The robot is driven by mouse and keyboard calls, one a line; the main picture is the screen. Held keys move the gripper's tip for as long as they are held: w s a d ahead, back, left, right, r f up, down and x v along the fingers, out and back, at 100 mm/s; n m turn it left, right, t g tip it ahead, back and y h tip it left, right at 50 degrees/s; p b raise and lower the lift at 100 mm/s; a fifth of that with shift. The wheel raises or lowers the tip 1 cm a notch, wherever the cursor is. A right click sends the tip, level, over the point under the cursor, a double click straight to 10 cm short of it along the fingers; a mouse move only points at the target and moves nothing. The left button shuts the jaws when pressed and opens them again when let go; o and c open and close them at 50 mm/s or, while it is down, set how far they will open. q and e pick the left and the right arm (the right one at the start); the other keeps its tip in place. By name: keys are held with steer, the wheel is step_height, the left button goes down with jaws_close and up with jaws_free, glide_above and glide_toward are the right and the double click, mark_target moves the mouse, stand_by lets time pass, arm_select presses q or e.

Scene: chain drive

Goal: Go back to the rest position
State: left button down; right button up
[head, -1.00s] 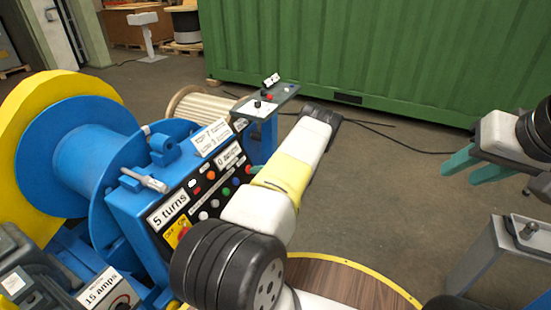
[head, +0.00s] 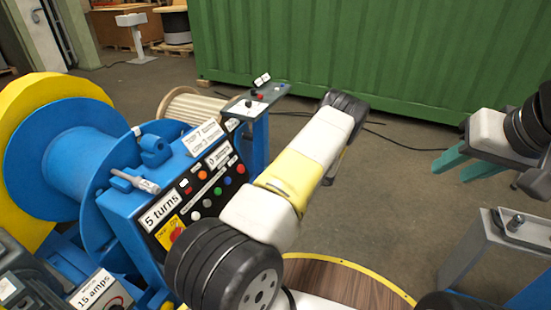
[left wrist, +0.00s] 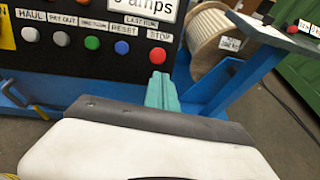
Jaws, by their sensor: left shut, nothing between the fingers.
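My left arm (head: 302,165) reaches forward across the middle of the head view. Its fingers are hidden there behind the arm. In the left wrist view my left gripper (left wrist: 162,90) shows its teal fingers together, with nothing between them. They are in front of the lower right part of the black control panel (left wrist: 105,40), below the red STOP button (left wrist: 158,54); I cannot tell the exact gap. My right gripper (head: 454,170) is at the right of the head view, its two teal fingers apart and empty, above the floor.
The blue winch with its panel (head: 205,190) and drum (head: 70,150) fills the left. A small grey-topped stand (head: 262,97) and a wooden spool (head: 187,105) are behind it. A grey metal post (head: 478,245) stands at lower right. Open floor (head: 390,195) lies between.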

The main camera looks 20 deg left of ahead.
arm_select(q)
steer(key=shift+v, duration=0.95)
steer(key=s+d+r+n+g+h, duration=0.1)
steer(key=s+d+r+n+h, duration=0.2)
steer(key=r, duration=0.5)
steer(key=s+r+n+h, duration=0.3)
steer(key=s+r+n, duration=0.25)
steer(key=r, duration=0.35)
steer(key=s+d+r+n+g+h, duration=0.1)
steer(key=s+d+r+n+h, duration=0.15)
steer(key=s+r+n, duration=0.4)
steer(key=s+d+r+n+t+h, duration=0.2)
steer(key=s+d+r, duration=0.3)
steer(key=s+r, duration=0.3)
steer(key=s+d+r+n+t+h, duration=0.2)
steer(key=s+d+r+h, duration=0.3)
steer(key=s+r, duration=0.3)
steer(key=s+d+t, duration=0.1)
steer(key=s, duration=0.2)
steer(key=shift+d+r+n+t, duration=0.2)
steer(key=shift+n+t, duration=0.1)
